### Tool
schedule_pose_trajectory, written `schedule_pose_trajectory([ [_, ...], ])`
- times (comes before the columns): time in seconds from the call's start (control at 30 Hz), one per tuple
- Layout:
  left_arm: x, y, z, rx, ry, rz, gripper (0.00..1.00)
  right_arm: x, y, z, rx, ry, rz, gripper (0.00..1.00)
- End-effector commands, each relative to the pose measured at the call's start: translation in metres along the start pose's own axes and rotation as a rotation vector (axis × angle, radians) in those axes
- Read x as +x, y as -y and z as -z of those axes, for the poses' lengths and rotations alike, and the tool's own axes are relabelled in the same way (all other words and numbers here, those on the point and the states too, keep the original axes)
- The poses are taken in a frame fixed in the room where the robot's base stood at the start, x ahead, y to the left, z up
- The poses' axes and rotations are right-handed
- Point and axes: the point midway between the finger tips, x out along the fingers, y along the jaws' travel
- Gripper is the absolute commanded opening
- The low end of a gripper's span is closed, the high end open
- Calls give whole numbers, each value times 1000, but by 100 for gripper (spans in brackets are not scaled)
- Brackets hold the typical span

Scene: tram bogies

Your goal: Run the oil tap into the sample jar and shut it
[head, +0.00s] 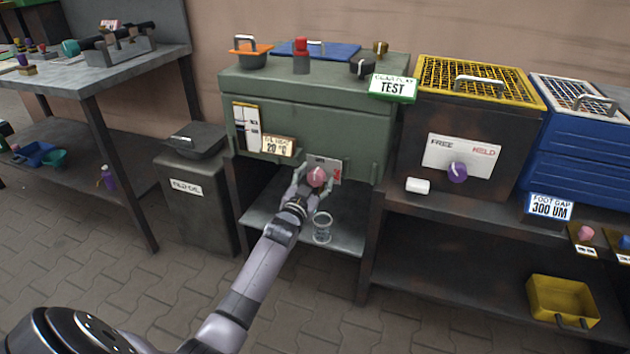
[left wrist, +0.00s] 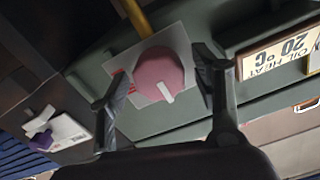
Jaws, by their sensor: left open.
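The oil tap is a pink round knob (head: 317,177) on a pale plate on the front of the green tank (head: 310,115). In the left wrist view the knob (left wrist: 159,74) has a white pointer mark toward the lower right. My left gripper (head: 313,185) is open, with its fingers on either side of the knob; I cannot tell whether they touch it. In the left wrist view the left gripper (left wrist: 158,85) shows both fingers apart. The clear sample jar (head: 322,228) stands upright on the shelf below the tap, right of my wrist. My right gripper is not in view.
An "oil heat 20 °C" sign (head: 277,146) is left of the tap. A dark bin (head: 193,200) stands left of the tank. The free/held panel (head: 461,157) with a purple knob is to the right. The shelf (head: 346,240) around the jar is mostly clear.

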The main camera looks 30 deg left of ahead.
Motion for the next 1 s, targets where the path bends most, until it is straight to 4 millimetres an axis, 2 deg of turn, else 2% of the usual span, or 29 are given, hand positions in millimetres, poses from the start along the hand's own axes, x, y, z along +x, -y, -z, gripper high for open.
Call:
schedule_pose_trajectory([
  [0.13,0,0,0,0,0,0,59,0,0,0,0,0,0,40],
  [0.83,-1,0,0,0,1,0,12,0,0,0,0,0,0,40],
  [1.0,0,0,2,52,3,0,11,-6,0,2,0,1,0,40],
])
